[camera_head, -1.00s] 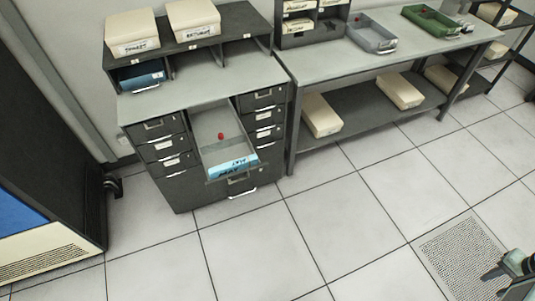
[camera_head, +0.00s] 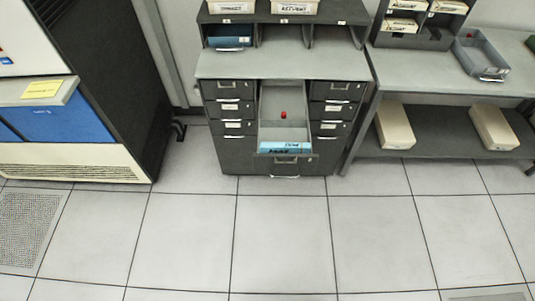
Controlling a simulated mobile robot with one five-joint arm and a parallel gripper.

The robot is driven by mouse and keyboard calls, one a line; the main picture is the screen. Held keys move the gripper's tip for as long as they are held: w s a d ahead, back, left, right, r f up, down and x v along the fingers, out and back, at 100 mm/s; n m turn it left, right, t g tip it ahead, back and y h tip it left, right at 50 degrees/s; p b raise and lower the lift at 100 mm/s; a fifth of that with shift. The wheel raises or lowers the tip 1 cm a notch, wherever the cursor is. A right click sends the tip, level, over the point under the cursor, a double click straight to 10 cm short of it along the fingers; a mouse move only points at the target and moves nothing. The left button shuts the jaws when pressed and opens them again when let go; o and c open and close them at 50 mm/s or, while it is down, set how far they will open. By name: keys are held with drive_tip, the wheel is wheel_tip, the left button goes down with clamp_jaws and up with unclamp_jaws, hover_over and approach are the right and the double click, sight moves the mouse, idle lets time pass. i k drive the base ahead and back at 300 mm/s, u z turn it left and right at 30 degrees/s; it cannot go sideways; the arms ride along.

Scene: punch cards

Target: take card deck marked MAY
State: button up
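A light blue card deck (camera_head: 284,147) with dark lettering lies at the front of an open drawer (camera_head: 265,115) in the grey desk cabinet. The lettering is too small to read surely in the current head view. A small red object (camera_head: 283,114) sits farther back in the same drawer. My gripper is not in the current view.
The grey cabinet (camera_head: 224,172) has closed drawers on both sides and cubbies above, one holding a dark blue deck (camera_head: 230,42). A shelving table with beige boxes (camera_head: 395,127) stands at right, a dark machine (camera_head: 110,70) at left. The tiled floor in front is clear.

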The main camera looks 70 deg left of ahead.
sight(302, 148)
drive_tip(key=u, duration=4.1)
drive_tip(key=i, duration=1)
